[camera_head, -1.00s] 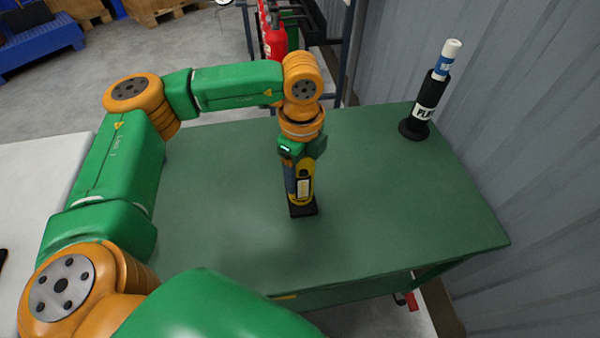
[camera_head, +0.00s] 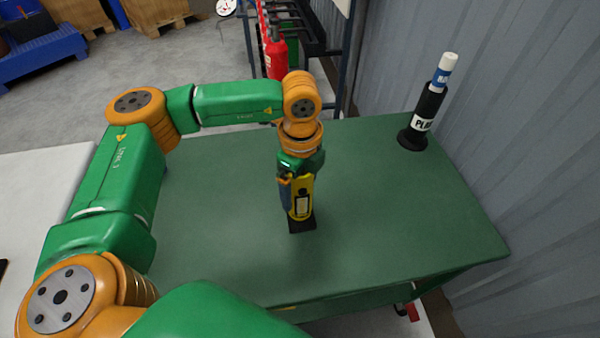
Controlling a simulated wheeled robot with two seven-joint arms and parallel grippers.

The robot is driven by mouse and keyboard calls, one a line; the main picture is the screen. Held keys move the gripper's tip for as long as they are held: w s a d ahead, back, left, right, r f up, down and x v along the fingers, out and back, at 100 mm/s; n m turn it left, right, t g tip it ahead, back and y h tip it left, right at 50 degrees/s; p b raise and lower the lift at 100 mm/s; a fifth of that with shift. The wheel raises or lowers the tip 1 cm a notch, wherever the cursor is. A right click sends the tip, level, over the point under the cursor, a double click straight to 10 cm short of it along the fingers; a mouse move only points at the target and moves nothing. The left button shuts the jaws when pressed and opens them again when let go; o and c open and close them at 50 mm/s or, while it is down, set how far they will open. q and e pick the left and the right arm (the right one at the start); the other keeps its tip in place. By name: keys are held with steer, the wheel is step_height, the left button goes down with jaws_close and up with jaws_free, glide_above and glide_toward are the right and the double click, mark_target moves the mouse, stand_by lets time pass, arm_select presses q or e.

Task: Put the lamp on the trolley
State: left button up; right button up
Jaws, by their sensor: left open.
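The lamp (camera_head: 302,204) is a yellow upright body with a pale label and a black foot. It stands on the green top of a table-like unit (camera_head: 390,225), which may be the trolley; I cannot tell for sure. My left gripper (camera_head: 296,183) points down over the lamp's upper part, open, with its jaws around or beside it. A dark blue-grey part shows at the lamp's left side. The gripper hides the lamp's top, and I cannot tell whether a finger touches it. My right gripper is not in view.
A black stand (camera_head: 413,139) with a blue-and-white top stands at the back right of the green surface. Behind is a dark rack with a red extinguisher (camera_head: 275,55). A corrugated wall (camera_head: 530,130) bounds the right. The green surface around the lamp is clear.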

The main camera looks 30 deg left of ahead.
arm_select(q)
step_height(320, 180, up, 11)
steer(key=shift+b, duration=0.3)
